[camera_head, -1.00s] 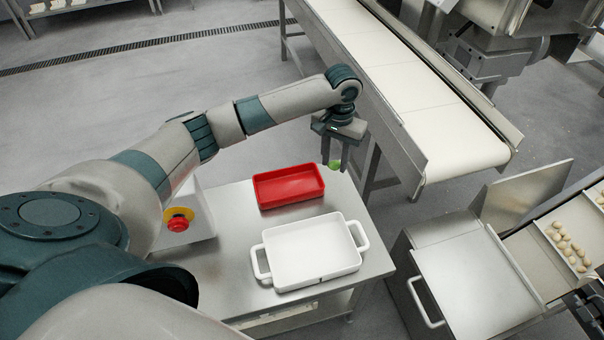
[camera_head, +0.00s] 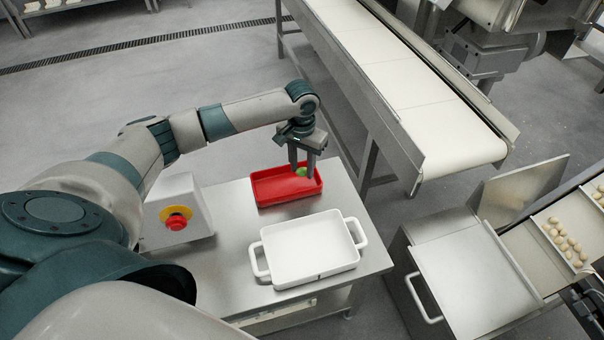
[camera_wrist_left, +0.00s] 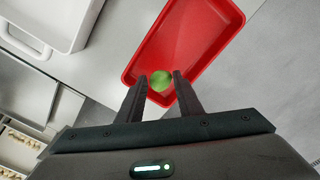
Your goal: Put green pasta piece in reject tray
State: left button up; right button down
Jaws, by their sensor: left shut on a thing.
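The green pasta piece (camera_head: 302,172) is round and sits between the fingertips of my left gripper (camera_head: 302,171). In the left wrist view the green piece (camera_wrist_left: 161,81) shows between the two dark fingers of the left gripper (camera_wrist_left: 161,83), which is shut on it. The red tray (camera_head: 265,193), shallow and rectangular, is on the steel table. The gripper and piece are over this tray, towards its right part. In the left wrist view the red tray (camera_wrist_left: 205,35) lies behind the piece. How high the piece is above the tray floor is hard to tell. My right gripper is not in view.
An empty white tray with handles (camera_head: 310,250) is in front of the red tray on the steel table (camera_head: 215,262). A red stop button on a box (camera_head: 176,222) stands at left. A conveyor (camera_head: 440,130) runs behind at right. Pale pasta pieces (camera_head: 565,240) lie in a chute at far right.

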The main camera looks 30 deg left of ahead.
aim_at(302, 169)
pick_arm(q)
notch_tip(302, 169, down, 3)
jog(key=shift+f, duration=0.3)
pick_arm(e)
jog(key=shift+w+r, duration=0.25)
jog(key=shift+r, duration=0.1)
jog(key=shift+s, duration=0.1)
pick_arm(q)
jog(key=o, duration=1)
jog(key=shift+o, duration=0.2)
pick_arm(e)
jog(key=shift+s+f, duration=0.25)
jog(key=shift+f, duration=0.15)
